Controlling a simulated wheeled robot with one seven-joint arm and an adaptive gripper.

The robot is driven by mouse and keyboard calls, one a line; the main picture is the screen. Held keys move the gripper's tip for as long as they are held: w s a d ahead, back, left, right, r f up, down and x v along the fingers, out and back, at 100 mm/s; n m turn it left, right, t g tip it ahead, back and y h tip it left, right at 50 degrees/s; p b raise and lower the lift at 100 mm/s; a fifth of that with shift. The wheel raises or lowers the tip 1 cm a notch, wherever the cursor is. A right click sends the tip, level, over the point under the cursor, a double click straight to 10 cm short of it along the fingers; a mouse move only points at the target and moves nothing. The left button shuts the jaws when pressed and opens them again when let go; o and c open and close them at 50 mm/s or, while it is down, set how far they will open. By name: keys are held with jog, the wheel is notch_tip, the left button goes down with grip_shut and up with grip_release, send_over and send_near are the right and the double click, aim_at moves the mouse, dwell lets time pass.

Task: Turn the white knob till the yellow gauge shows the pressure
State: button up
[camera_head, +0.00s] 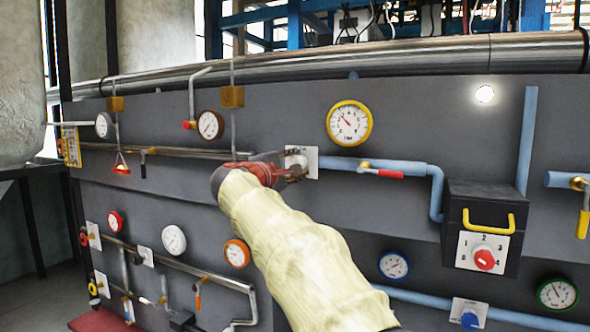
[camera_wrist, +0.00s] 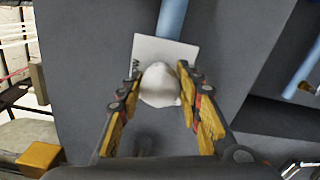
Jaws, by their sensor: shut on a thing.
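The white knob (camera_wrist: 160,85) sits on a square white plate (camera_wrist: 167,52) on the grey panel. In the wrist view it is between the two fingers of my gripper (camera_wrist: 160,95), which is shut on it. In the head view my gripper (camera_head: 290,168) reaches the white plate (camera_head: 308,158) and mostly hides the knob. The yellow gauge (camera_head: 349,123) is on the panel above and right of the plate. It has a white face, and its needle points to the upper left. The scale is too small to read exactly.
A light blue pipe (camera_head: 390,167) with a red-handled valve (camera_head: 383,172) runs right from the plate. A dark box (camera_head: 483,205) with a yellow handle and red selector juts out at right. Several other gauges, pipes and valves cover the panel, including a red-rimmed gauge (camera_head: 210,125).

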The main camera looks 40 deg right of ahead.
jog(key=shift+f, duration=0.1)
jog(key=o, duration=1.2)
jog(key=shift+c, duration=0.2)
jog(key=v, duration=1.2)
